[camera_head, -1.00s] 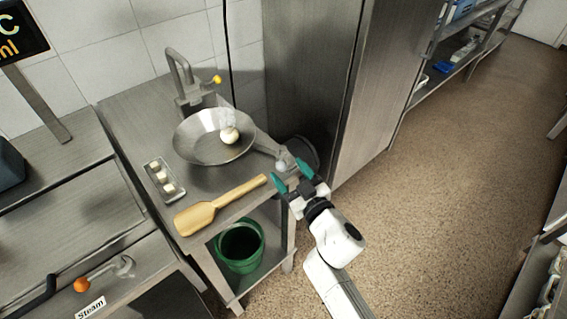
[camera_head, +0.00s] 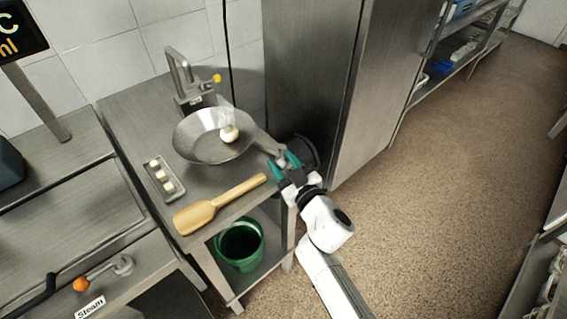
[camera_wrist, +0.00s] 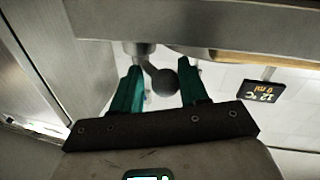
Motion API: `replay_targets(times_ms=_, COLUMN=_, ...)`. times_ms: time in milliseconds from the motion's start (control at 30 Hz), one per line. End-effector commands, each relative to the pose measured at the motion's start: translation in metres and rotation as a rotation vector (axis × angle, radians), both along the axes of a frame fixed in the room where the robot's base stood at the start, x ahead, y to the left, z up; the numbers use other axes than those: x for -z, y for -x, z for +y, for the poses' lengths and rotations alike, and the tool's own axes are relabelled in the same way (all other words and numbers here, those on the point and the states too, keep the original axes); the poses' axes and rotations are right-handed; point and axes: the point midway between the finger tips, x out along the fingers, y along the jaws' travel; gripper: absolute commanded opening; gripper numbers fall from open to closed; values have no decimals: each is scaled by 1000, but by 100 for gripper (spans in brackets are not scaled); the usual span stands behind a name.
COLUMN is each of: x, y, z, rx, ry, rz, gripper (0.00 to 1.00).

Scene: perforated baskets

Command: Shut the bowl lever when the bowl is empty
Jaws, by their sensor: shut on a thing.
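The wide metal bowl (camera_head: 195,149) sits on the steel table, with a round white thing (camera_head: 229,133) inside at its right side. The bowl lever (camera_head: 264,143) reaches out from the bowl's right side towards the table's right edge. Its grey ball knob (camera_wrist: 163,82) is between the two green fingers in the wrist view. My gripper (camera_head: 284,162) is shut on this knob; the fingers partly hide it in the head view.
A wooden paddle (camera_head: 215,207) lies at the table's front, and a small tray (camera_head: 154,167) with white pieces is on its left. A tap (camera_head: 184,85) stands behind the bowl. A green bucket (camera_head: 240,262) is below. A tall steel cabinet (camera_head: 375,85) stands right.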

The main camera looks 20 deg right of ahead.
Motion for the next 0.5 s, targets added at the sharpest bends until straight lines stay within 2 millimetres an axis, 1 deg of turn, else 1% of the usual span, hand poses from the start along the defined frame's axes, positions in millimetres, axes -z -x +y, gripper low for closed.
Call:
replay_targets(times_ms=33, x=0, y=0, z=0, rx=-1, ry=0, rz=0, gripper=27)
replay_targets(times_ms=67, x=0, y=0, z=0, rx=-1, ry=0, rz=0, gripper=24)
replay_targets(times_ms=300, x=0, y=0, z=1, rx=-2, ry=0, rz=-1, gripper=1)
replay_targets(times_ms=333, x=0, y=0, z=2, rx=-3, ry=0, rz=0, gripper=0)
replay_targets(times_ms=500, x=-1, y=-1, z=4, rx=-7, ry=0, rz=-2, gripper=0)
